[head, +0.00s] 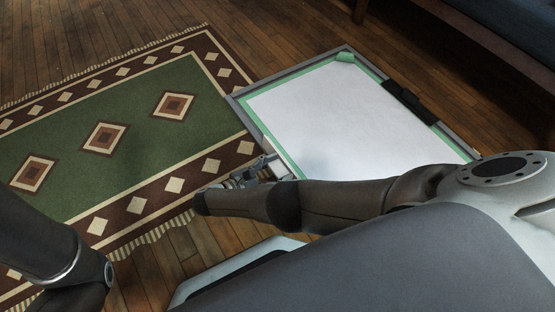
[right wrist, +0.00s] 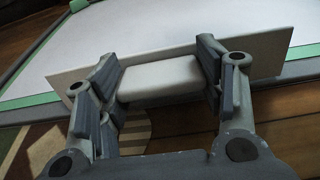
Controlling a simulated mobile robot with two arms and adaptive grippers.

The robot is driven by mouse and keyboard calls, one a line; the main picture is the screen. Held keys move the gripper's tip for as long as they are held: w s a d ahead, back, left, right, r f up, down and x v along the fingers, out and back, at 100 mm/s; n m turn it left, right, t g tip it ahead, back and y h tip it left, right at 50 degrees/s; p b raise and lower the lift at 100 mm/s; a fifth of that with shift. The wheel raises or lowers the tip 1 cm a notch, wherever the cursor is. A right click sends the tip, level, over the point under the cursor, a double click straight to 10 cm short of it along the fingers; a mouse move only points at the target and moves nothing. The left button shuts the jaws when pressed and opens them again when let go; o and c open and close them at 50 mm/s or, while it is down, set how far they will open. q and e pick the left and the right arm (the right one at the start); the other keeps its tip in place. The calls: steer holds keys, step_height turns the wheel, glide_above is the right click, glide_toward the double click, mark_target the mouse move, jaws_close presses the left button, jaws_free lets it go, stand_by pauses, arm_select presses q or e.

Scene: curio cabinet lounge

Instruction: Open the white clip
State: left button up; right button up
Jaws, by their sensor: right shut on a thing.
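The white clip (right wrist: 160,83) sits at the near edge of a white board in the right wrist view. It shows a pale block in front of a wide flat plate. My right gripper (right wrist: 158,68) has one finger on each side of the block and is shut on it. In the head view my right gripper (head: 262,170) is small and partly hidden by my arm, at the board's left edge near its lower corner. Whether the clip's jaw is open cannot be told. My left arm shows at lower left; its gripper is out of view.
The white board (head: 350,110) has a grey frame and green tape along its edges. A black clip (head: 410,102) sits on its right edge. A green patterned rug (head: 70,165) lies at left on the wooden floor (head: 240,35). Dark furniture (head: 500,35) stands at upper right.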

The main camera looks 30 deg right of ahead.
steer(key=shift+w, duration=0.1)
steer(key=o, duration=0.9)
steer(key=shift+o, duration=0.6)
